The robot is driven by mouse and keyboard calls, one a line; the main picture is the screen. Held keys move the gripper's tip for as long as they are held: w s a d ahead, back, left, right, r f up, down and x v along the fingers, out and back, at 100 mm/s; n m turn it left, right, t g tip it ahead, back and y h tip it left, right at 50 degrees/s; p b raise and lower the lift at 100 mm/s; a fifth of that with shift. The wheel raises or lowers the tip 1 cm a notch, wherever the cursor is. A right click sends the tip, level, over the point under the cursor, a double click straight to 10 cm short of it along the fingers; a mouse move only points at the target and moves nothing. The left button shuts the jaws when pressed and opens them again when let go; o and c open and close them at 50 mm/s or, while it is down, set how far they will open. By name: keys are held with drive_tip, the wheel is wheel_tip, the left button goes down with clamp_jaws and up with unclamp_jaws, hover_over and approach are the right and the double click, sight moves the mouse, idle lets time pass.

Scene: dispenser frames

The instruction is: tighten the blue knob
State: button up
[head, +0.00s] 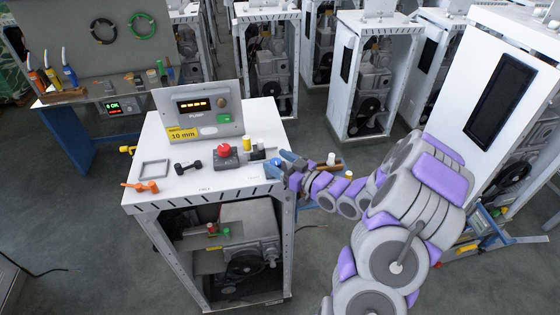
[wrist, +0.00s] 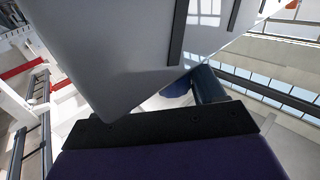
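The blue knob (head: 276,161) is a small bright blue spot near the right end of the dispenser frame's white top (head: 220,178). My gripper (head: 287,161) is at that right edge, its dark blue-grey fingertips beside the knob and partly overlapping it. In the wrist view a dark blue finger (wrist: 207,86) shows beside a rounded blue piece, likely the knob (wrist: 176,89). A large grey surface fills the upper middle of that view and hides much around the fingertips. I cannot tell whether the fingers touch the knob or how far apart they are.
A red button on a grey box (head: 224,154), a pump panel (head: 198,112), a black dumbbell-shaped part (head: 188,167), an orange tool (head: 141,186) and a grey square frame (head: 153,169) occupy the top. Small cylinders stand near my gripper. Another white cabinet (head: 500,85) stands at right.

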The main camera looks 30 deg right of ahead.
drive_tip(key=shift+a+r, duration=0.15)
drive_tip(key=shift+a, duration=1.05)
drive_tip(key=shift+c, duration=0.7)
drive_tip(key=shift+d, duration=0.7)
drive_tip(key=c, duration=0.6)
drive_tip(key=shift+c, duration=0.8)
drive_tip(key=shift+a, duration=0.2)
drive_tip(key=shift+c, duration=0.2)
